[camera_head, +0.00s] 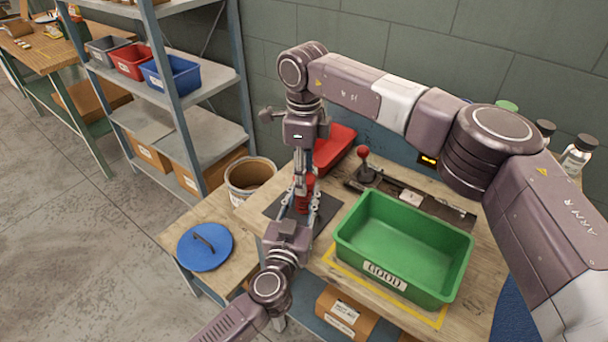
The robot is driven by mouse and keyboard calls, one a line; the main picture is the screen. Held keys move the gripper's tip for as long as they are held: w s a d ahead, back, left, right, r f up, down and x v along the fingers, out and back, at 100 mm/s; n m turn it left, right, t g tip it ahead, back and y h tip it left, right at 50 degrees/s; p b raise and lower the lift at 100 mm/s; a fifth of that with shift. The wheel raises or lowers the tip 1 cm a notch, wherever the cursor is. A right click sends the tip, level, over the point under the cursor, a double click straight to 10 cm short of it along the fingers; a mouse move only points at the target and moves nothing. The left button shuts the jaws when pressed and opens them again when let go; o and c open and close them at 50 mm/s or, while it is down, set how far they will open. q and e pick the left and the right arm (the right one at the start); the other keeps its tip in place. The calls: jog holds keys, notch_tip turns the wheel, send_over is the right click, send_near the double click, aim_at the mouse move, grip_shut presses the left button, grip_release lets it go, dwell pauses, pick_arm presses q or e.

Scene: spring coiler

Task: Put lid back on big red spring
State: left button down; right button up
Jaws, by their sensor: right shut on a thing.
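The big red spring (303,201) stands upright over a dark mat on the wooden bench, partly hidden by both grippers. My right gripper (301,186) points down from above and is shut on the red spring's upper part. My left gripper (299,212) reaches in from the front, its fingers on either side of the spring; whether they touch it is hidden. A round blue lid (205,247) with a dark handle lies flat on the lower wooden table at the left. An open tan bucket (249,179) stands behind it, left of the spring.
A green bin (386,277) marked GOOD stands right of the spring inside a yellow outline. A red tray (335,147) and a red-knobbed lever device (364,164) are behind. Shelves (213,82) stand at the back left. The floor at the left is clear.

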jog(key=o, duration=1.4)
jog(key=shift+r, duration=0.1)
notch_tip(320, 180, up, 12)
jog(key=shift+f, duration=0.1)
pick_arm(q)
jog(key=c, duration=1.4)
grip_release()
jog(key=shift+c, duration=0.2)
jog(key=shift+s, duration=0.1)
